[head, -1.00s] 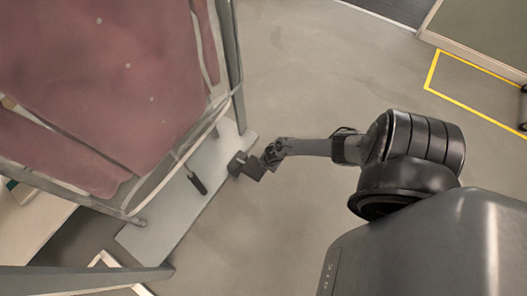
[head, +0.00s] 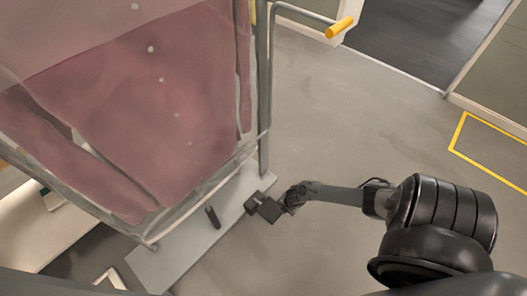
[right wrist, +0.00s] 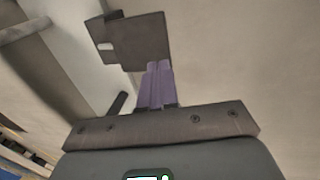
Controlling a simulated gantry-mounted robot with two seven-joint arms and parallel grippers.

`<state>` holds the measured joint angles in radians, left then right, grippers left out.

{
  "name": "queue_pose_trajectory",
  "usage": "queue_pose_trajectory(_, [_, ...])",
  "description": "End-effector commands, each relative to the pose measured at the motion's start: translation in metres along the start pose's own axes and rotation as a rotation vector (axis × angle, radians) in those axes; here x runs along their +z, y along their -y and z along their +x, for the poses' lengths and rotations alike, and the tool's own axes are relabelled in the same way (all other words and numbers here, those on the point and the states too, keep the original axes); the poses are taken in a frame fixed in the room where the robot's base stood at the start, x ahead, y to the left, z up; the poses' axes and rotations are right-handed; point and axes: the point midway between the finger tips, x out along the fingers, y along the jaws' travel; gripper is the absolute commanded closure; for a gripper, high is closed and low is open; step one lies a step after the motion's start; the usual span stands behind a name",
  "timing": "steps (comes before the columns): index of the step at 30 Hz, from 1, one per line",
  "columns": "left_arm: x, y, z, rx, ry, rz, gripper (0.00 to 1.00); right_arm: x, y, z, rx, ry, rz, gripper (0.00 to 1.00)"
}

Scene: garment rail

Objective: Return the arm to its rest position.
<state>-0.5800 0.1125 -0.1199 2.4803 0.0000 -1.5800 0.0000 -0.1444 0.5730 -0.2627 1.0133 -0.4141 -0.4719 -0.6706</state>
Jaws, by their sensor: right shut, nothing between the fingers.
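My right arm comes in from the right in the head view, and its gripper (head: 262,207) is low beside the grey base plate of the garment rail. The gripper is shut with nothing held. In the right wrist view its dark fingers (right wrist: 135,42) show as a block past a purple part. A dusty red garment (head: 130,110) with pale dots hangs at the left of the head view, apart from the gripper. My left gripper is not in view.
The rail's grey post (head: 264,90) stands beyond the gripper, and its base plate (head: 180,250) lies just left of it. A short black peg (head: 212,217) stands at the plate. A yellow-ended bar (head: 340,27) is at the top. Open floor (head: 350,120) lies to the right.

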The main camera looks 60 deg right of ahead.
Motion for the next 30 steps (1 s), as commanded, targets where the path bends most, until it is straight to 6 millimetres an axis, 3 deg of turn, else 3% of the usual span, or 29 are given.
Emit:
queue_pose_trajectory(5, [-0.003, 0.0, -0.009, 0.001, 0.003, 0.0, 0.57, 0.001, 0.011, -0.009, -0.016, 0.001, 0.0, 1.0])
queue_pose_trajectory(8, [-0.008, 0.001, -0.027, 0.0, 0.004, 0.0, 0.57, -0.008, 0.038, -0.021, -0.054, -0.011, 0.008, 1.0])
queue_pose_trajectory(11, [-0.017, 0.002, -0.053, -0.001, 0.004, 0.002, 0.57, -0.044, 0.064, -0.047, -0.076, -0.067, 0.017, 1.0])
queue_pose_trajectory(14, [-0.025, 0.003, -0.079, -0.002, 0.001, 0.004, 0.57, -0.101, 0.066, -0.085, -0.045, -0.147, 0.028, 1.0])
queue_pose_trajectory(18, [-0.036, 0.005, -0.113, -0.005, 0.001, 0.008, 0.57, -0.176, 0.048, -0.158, 0.008, -0.216, 0.097, 1.0])
queue_pose_trajectory(21, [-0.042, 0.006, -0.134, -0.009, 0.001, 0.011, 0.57, -0.216, 0.027, -0.217, 0.043, -0.24, 0.19, 1.0])
queue_pose_trajectory(25, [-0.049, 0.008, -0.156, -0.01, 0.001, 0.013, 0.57, -0.25, -0.005, -0.303, 0.081, -0.253, 0.352, 1.0])
queue_pose_trajectory(30, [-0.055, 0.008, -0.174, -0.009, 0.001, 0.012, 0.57, -0.263, -0.04, -0.404, 0.11, -0.254, 0.591, 1.0])
